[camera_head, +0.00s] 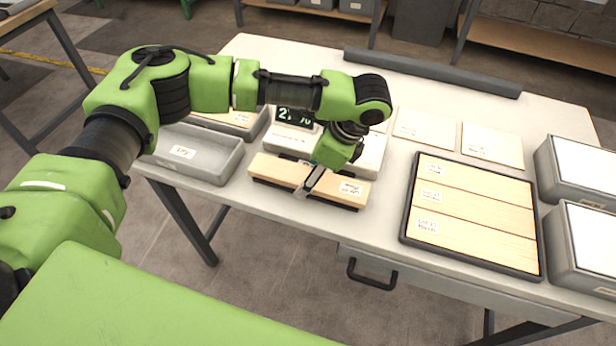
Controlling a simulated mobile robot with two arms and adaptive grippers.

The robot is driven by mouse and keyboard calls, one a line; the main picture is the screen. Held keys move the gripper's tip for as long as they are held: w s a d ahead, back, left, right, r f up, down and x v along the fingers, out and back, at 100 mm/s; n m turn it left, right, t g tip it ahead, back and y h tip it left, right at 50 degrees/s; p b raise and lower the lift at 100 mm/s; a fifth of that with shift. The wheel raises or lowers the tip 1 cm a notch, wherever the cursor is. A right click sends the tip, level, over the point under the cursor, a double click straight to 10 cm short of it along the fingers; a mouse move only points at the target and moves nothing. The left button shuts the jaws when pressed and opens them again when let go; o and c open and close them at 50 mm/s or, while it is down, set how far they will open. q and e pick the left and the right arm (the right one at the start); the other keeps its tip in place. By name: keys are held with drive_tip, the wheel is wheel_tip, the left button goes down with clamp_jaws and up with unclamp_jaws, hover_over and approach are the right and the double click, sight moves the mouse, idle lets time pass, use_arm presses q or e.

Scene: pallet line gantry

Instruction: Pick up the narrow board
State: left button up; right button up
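A pale wooden board (274,170) with a white label near its right end lies across a dark support at the table's front edge, left of centre. I cannot read its label, so I cannot tell if it is the narrow board. My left gripper (312,182) points down at the middle of this board, with a grey finger over its top and front edge. The arm hides the rest of the fingers, so I cannot tell whether they grip it. A dark-framed tray (408,206) to the right holds three labelled boards (480,212) side by side. My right gripper is out of view.
Behind the board is a pale device with a lit digital display (295,116). A grey open bin (212,164) stands to the left, and grey bins (566,240) at the right edge. Flat pale sheets (426,128) lie behind the tray. A dark bar (430,70) lines the back edge.

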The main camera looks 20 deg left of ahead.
use_arm(q)
drive_tip(key=c, duration=1.4)
drive_tip(key=shift+r, duration=0.1)
